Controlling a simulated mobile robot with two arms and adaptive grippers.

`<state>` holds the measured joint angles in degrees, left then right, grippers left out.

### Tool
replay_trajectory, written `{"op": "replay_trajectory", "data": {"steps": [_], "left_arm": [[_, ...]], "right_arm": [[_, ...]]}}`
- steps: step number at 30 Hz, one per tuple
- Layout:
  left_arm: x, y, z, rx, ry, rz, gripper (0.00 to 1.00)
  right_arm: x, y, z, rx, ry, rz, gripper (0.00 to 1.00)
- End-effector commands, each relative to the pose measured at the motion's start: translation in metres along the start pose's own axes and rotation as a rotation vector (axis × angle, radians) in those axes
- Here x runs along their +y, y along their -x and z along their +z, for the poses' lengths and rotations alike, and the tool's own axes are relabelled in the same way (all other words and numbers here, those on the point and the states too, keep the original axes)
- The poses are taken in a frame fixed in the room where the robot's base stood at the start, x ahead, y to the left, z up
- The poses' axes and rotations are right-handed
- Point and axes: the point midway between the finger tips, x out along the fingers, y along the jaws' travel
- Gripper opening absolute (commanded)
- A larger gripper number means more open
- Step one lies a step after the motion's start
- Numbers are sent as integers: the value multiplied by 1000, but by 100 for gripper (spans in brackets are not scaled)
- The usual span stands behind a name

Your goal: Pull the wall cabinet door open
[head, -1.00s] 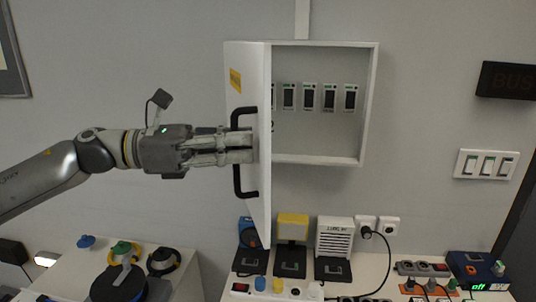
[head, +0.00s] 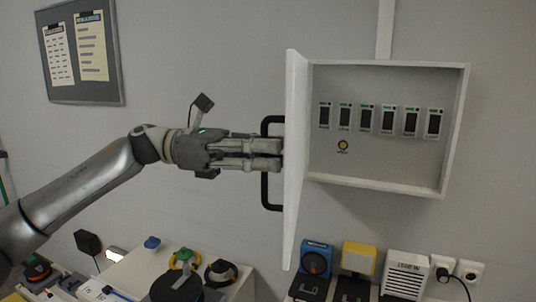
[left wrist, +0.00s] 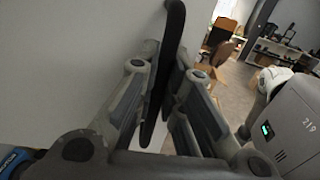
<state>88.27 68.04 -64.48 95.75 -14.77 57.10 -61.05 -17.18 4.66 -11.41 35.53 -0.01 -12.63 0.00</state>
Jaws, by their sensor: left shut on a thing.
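The wall cabinet (head: 455,130) is a white box on the grey wall. Its door (head: 296,160) stands open, hinged at the left and seen nearly edge-on. The black bow handle (head: 271,193) is on the door's outer face. My left gripper (head: 278,155) is shut on the handle. In the left wrist view the handle (left wrist: 168,70) runs between the two fingers. My right gripper is not in view.
Below stand a blue device (head: 316,262), a yellow device (head: 358,257) and a white vented box (head: 406,272) on a table. Plugs sit in wall sockets (head: 468,270). A notice board (head: 82,85) hangs at the upper left. The wall left of the door is clear.

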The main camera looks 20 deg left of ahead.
Motion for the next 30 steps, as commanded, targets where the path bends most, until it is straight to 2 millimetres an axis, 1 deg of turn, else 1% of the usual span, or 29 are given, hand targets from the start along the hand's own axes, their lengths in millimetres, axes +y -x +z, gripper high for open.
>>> {"op": "replay_trajectory", "data": {"steps": [3,4,6,9,17,20,23,26,30], "left_arm": [[1,1,2,-4,0,3,0],[1,1,2,-4,0,3,12],[0,0,2,-3,0,3,21],[0,0,1,-3,0,2,31],[0,0,1,-1,0,1,31],[1,4,0,-2,1,3,31],[1,16,0,-2,1,5,31],[2,36,0,-2,2,6,31],[2,67,0,-3,2,8,31]], "right_arm": [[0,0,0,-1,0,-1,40],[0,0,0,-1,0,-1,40],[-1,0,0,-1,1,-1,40],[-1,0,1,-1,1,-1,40],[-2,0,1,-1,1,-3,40],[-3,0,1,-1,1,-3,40],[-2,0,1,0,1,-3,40],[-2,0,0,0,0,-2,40],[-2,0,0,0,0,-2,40]]}}
